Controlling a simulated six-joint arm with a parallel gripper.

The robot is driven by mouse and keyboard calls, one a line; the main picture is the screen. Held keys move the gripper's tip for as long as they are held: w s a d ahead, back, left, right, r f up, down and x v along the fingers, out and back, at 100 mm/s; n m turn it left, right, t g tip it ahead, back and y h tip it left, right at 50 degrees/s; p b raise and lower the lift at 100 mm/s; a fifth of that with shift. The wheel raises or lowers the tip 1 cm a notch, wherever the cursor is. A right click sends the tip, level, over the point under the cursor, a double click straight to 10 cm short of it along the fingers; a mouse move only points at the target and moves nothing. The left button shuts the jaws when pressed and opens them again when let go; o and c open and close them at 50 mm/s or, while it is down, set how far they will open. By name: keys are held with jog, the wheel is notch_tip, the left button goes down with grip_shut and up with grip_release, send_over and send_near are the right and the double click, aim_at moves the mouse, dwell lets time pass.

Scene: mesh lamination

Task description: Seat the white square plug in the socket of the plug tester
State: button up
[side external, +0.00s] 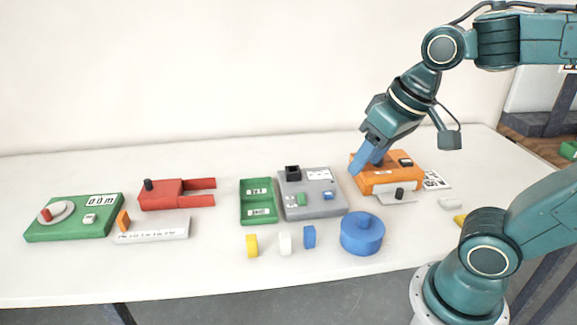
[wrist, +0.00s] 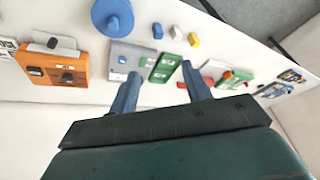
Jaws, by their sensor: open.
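The white square plug (side external: 285,243) stands on the table between a yellow block and a blue block. In the wrist view it is a small white block (wrist: 177,33). I take the grey box (side external: 300,206) as the plug tester. It has a raised black square part (side external: 292,173), white labels, and a green and a blue piece on top. The box also shows in the wrist view (wrist: 122,49), partly hidden by a finger. My gripper (side external: 359,166) is open and empty, in front of the orange device in the side view. Its two blue fingers (wrist: 164,76) are spread apart.
A yellow block (side external: 252,245), a blue block (side external: 309,237) and a round blue knobbed piece (side external: 361,238) stand along the front. A green tray (side external: 258,200) adjoins the grey box. An orange device (side external: 380,184) is right; red (side external: 165,200) and green (side external: 75,231) devices are left.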

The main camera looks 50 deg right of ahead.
jog(key=w+a+f+m+g, duration=0.2)
jog(key=w+f+m, duration=0.15)
jog(key=w, duration=0.45)
jog(key=m+g, duration=0.2)
jog(key=m, duration=0.2)
send_over(286, 234)
notch_tip(286, 234, down, 7)
jog(key=shift+a+r, duration=0.1)
jog(key=shift+a, duration=0.05)
jog(key=shift+f, duration=4.3)
jog(key=shift+f, duration=0.1)
jog(key=shift+f, duration=2.5)
grip_shut()
